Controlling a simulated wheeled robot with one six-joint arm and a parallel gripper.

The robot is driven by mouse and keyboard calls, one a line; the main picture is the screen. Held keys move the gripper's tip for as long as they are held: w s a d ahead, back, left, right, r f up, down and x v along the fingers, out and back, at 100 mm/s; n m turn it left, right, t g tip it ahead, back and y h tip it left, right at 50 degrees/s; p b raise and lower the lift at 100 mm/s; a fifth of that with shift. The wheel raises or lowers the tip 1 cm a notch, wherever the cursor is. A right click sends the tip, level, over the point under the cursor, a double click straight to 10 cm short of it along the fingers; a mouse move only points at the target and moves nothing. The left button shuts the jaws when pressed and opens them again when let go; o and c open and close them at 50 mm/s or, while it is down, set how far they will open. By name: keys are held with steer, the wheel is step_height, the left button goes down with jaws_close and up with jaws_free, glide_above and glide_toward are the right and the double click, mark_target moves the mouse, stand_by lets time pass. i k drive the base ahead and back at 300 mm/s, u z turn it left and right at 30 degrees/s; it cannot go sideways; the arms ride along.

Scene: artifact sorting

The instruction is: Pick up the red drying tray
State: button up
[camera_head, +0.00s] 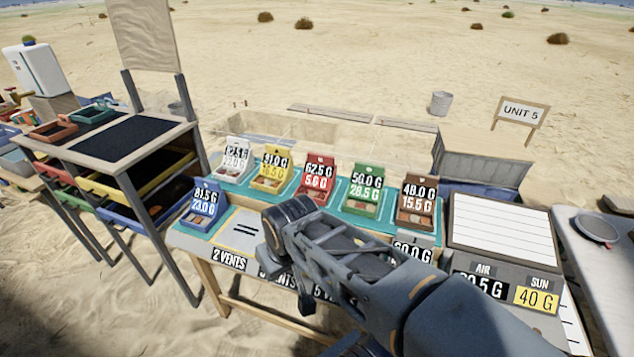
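A red tray (317,178) with a tall back label reading "62.5 G" and "5.6 G" stands in the row on the teal-topped table. It is between a yellow tray (272,167) on its left and a green tray (365,187) on its right. Small contents show in its front part. My gripper (285,222) is in front of the row, nearer the camera and a little left of the red tray in the picture. It appears apart from the tray. Its fingers cannot be made out, so its opening is unclear.
White (234,158), brown (415,200) and blue (203,205) labelled trays stand close by. A rack (130,138) with coloured drawers is at left, with a reddish-orange tray (53,131) on top. A panelled box (500,225) is at right. Open sand lies behind.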

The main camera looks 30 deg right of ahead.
mark_target(318, 181)
steer(key=u, duration=1.6)
steer(key=i, duration=1.05)
steer(key=z, duration=3.3)
steer(key=i, duration=0.5)
steer(key=z, duration=0.1)
